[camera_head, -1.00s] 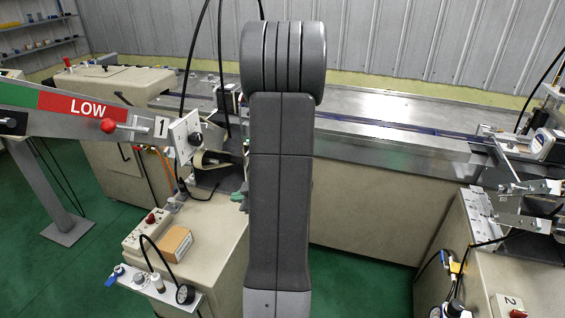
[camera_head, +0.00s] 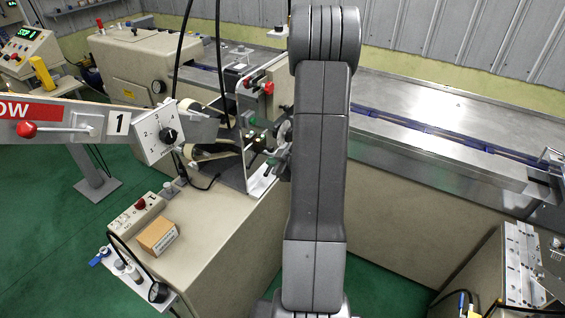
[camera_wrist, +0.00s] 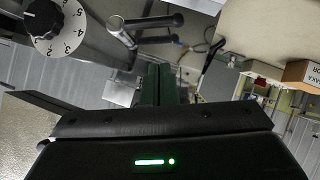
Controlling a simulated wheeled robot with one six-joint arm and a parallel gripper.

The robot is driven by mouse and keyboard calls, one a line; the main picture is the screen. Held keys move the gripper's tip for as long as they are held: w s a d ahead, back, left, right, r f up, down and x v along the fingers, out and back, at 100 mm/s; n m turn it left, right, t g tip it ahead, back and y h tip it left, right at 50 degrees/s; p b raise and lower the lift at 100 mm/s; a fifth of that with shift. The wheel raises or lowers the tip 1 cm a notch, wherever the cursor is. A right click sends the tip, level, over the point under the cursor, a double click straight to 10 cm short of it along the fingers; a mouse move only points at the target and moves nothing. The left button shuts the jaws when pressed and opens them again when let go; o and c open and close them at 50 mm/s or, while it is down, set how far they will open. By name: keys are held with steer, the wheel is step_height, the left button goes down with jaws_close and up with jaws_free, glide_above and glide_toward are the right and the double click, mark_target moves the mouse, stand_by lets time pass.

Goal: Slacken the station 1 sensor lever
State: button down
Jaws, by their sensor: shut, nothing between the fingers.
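A plate marked 1 (camera_head: 118,123) sits on a grey beam with a red LOW label (camera_head: 28,111). Beside it is a silver lever with a red ball knob (camera_head: 26,129), roughly level. A white dial plate with a black knob (camera_head: 168,136) is at the beam's end; the dial also shows in the wrist view (camera_wrist: 42,18). I cannot tell which part is the sensor lever. My gripper (camera_head: 277,162) is partly hidden by my arm, beside the station 1 bracket (camera_head: 256,150). In the wrist view its dark green fingers (camera_wrist: 158,82) are shut and empty, apart from the dial.
Small red knobs (camera_head: 268,88) show on the station's upper bracket. A cardboard box (camera_head: 158,236) and a control box with a red button (camera_head: 135,214) sit on the cabinet top. Black cables hang above. A metal conveyor (camera_head: 440,115) runs behind my arm. Green floor is open at left.

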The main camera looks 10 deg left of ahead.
mark_target(268, 168)
steer(key=f, duration=0.1)
steer(key=w+f, duration=0.2)
steer(key=f, duration=0.1)
steer(key=shift+a+p, duration=0.25)
steer(key=shift+p, duration=0.05)
steer(key=shift+f+b, duration=0.1)
steer(key=shift+b, duration=0.4)
steer(key=shift+s+f+n+t+b, duration=0.1)
steer(key=shift+f+n+t+b, duration=0.3)
steer(key=shift+b, duration=1.3)
